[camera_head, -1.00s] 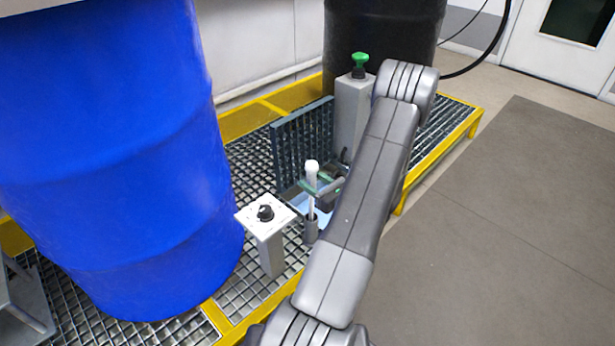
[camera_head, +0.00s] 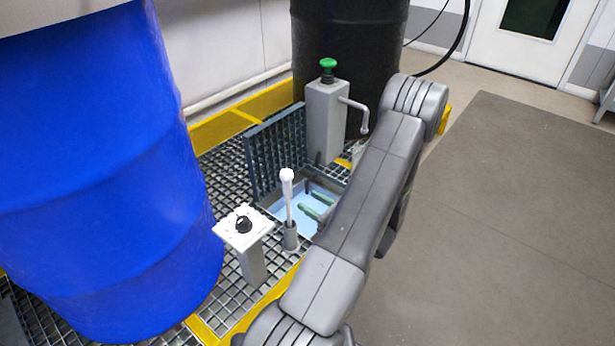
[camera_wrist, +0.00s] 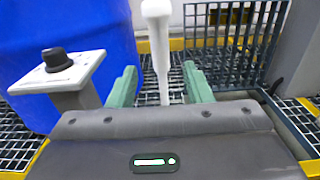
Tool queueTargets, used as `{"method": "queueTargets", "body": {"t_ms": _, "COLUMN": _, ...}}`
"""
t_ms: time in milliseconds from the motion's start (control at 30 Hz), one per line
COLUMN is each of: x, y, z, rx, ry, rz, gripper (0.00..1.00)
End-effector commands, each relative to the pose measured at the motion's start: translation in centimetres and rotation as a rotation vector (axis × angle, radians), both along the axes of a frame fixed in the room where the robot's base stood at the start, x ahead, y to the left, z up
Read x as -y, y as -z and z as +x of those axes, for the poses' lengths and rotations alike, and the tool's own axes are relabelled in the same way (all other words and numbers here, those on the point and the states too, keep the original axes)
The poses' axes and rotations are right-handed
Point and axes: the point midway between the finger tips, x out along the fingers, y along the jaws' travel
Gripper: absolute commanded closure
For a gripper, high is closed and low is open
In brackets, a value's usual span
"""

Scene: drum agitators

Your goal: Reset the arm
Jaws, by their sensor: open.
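My gripper (camera_head: 314,204) shows in the head view as two green fingers, apart, over the open pit and to the right of the white-handled lever (camera_head: 288,200). My arm hides the rest of the gripper. In the wrist view my gripper (camera_wrist: 160,72) is open and empty. The lever (camera_wrist: 162,50) stands upright beyond the gap between the fingers there. In the head view a clear gap lies between the lever and the fingers.
A white-topped knob post (camera_head: 243,228) stands left of the lever, near the blue drum (camera_head: 100,170). A raised grate (camera_head: 275,150), a grey post with a green button (camera_head: 327,115) and a black drum (camera_head: 350,50) stand behind. The floor (camera_head: 520,200) on the right is clear.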

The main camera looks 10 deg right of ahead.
Motion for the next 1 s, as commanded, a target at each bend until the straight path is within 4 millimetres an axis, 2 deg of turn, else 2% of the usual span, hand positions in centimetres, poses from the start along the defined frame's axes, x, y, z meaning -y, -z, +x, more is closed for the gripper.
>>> {"method": "queueTargets", "body": {"t_ms": 167, "x": -1.2, "y": 0.1, "z": 1.1, "rx": 0.001, "ry": -0.004, "rz": -0.001, "gripper": 0.54}}
{"method": "queueTargets", "body": {"t_ms": 700, "x": -8.3, "y": 0.3, "z": 8.2, "rx": 0.002, "ry": -0.004, "rz": -0.001, "gripper": 0.54}}
{"method": "queueTargets", "body": {"t_ms": 767, "x": -8.5, "y": 0.9, "z": 8.5, "rx": 0.000, "ry": -0.001, "rz": 0.000, "gripper": 0.54}}
{"method": "queueTargets", "body": {"t_ms": 800, "x": -8.4, "y": -0.7, "z": 8.5, "rx": 0.002, "ry": 0.000, "rz": -0.001, "gripper": 0.54}}
{"method": "queueTargets", "body": {"t_ms": 833, "x": -8.4, "y": -1.2, "z": 8.5, "rx": 0.003, "ry": 0.001, "rz": -0.001, "gripper": 0.54}}
{"method": "queueTargets", "body": {"t_ms": 1000, "x": -8.4, "y": -2.8, "z": 8.5, "rx": 0.001, "ry": 0.000, "rz": -0.001, "gripper": 0.54}}
